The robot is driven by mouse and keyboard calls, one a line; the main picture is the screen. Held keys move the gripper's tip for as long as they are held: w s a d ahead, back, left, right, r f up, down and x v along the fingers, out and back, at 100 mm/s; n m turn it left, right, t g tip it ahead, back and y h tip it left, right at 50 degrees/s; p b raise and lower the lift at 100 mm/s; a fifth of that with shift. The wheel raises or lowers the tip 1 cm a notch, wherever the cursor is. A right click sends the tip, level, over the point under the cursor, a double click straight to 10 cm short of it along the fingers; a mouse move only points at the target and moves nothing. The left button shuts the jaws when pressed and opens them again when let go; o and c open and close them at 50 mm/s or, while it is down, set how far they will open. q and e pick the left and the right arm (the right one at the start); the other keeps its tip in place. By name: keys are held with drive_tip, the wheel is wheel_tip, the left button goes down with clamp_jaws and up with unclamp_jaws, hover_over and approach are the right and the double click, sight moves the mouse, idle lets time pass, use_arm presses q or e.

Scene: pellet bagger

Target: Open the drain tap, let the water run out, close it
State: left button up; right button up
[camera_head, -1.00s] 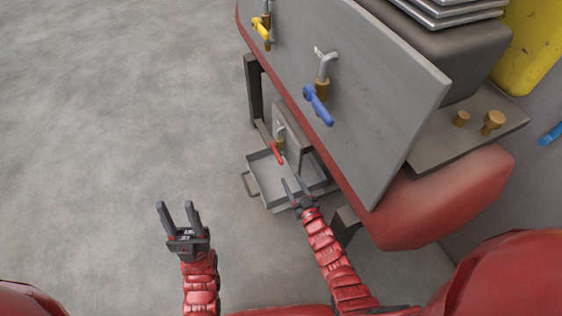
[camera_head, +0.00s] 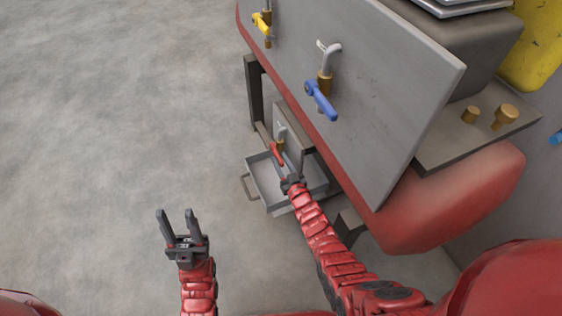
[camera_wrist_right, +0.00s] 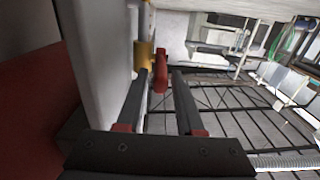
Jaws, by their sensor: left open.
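A small brass tap with a red lever (camera_head: 275,153) sits low on the machine, above a grey metal tray (camera_head: 262,185) on the floor. My right gripper (camera_head: 283,164) has its fingers up at this tap. In the right wrist view the red lever (camera_wrist_right: 161,76) appears between the tips of my open right gripper (camera_wrist_right: 161,76), with a gap beside it. The brass tap body (camera_wrist_right: 144,56) is just beyond. I cannot tell whether a finger touches the lever. No running water shows. My left gripper (camera_head: 178,222) is open and empty over the floor.
A blue-levered tap (camera_head: 320,98) and a yellow-levered tap (camera_head: 262,28) are on the large grey panel (camera_head: 385,100) above. A machine leg (camera_head: 254,92) stands beside the tray. The concrete floor (camera_head: 110,110) at left is clear.

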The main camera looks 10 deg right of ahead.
clamp_jaws()
idle(1.1)
